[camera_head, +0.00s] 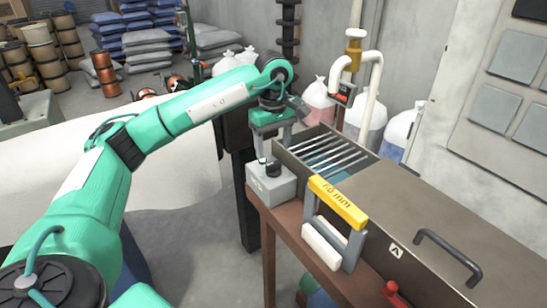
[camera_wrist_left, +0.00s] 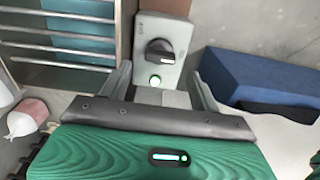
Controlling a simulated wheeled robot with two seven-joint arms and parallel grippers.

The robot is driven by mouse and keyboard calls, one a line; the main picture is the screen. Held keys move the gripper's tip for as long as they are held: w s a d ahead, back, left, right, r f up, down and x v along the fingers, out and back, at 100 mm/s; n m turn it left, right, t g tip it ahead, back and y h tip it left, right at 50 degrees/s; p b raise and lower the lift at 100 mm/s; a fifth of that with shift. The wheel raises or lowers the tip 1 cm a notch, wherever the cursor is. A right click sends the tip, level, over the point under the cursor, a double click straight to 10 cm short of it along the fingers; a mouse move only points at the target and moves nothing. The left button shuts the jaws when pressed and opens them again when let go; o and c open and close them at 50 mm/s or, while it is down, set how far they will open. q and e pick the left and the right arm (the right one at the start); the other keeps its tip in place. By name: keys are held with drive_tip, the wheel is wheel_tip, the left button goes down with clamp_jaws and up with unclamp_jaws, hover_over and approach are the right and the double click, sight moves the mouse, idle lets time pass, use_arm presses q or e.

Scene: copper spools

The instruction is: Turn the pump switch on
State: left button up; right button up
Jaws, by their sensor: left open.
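The pump switch is a light grey box (camera_head: 272,185) with a black rotary knob (camera_head: 272,169), on the near left corner of the brown bench. In the left wrist view the knob (camera_wrist_left: 160,52) has a pale pointer mark pointing roughly to the right. My left gripper (camera_head: 272,148) is open and empty, just above the box. In the left wrist view its fingers (camera_wrist_left: 162,88) are spread, with the box between and beyond them. Contact cannot be told. My right gripper is not in view.
A tank with metal bars (camera_head: 322,157) stands right of the switch. A yellow-topped "60 mm" frame (camera_head: 338,200) with a white roller is on the bench (camera_head: 283,225). A dark lid with a handle (camera_head: 448,258) lies farther right. White pipes (camera_head: 372,90) rise behind.

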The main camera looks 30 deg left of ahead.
sight(274, 162)
use_arm(q)
wheel_tip(274, 162, up, 9)
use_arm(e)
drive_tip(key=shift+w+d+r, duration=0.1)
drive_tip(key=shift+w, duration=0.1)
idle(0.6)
